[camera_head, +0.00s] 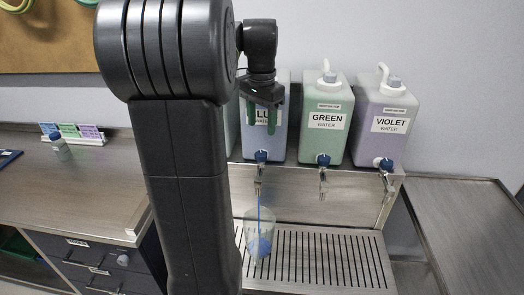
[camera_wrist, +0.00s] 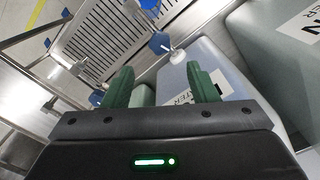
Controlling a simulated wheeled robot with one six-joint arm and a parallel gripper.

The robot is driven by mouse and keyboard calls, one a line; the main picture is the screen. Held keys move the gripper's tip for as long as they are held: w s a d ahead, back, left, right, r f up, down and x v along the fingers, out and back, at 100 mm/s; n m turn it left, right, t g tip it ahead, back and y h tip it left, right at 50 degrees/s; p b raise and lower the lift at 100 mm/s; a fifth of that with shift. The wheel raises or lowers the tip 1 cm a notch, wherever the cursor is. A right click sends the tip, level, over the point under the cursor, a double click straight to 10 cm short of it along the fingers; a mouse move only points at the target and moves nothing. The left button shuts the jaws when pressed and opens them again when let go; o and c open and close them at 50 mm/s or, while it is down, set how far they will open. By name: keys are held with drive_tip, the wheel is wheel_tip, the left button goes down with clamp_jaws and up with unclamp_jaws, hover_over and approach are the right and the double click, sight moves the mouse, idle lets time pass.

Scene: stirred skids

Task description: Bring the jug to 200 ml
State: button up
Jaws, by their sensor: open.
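The jug (camera_head: 259,240) is clear and stands upright on the slotted drip tray under the blue water tap (camera_head: 261,156). A thin blue stream runs from that tap down into it, and blue liquid shows low inside. Its level marks are too small to read. My gripper (camera_head: 260,128) is open and empty, with green fingers, in front of the blue water container (camera_head: 281,140), above its tap. In the wrist view the open fingers (camera_wrist: 160,82) point towards the container and a blue tap handle (camera_wrist: 159,43). My gripper partly covers the container's label.
Green water (camera_head: 335,140) and violet water (camera_head: 389,143) containers stand to the right, their taps showing no flow. The right part of the drip tray (camera_head: 340,280) is clear. A left counter (camera_head: 75,195) holds a small bottle and coloured cards.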

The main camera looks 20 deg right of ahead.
sight(261, 153)
wheel_tip(261, 153, down, 10)
drive_tip(key=shift+r, duration=0.25)
drive_tip(key=c, duration=1)
drive_tip(key=shift+r, duration=0.1)
drive_tip(key=n+p, duration=0.1)
drive_tip(key=n, duration=0.2)
drive_tip(key=n+p, duration=0.1)
drive_tip(key=n, duration=0.4)
drive_tip(key=shift+w+p, duration=0.1)
drive_tip(key=shift+p, duration=0.3)
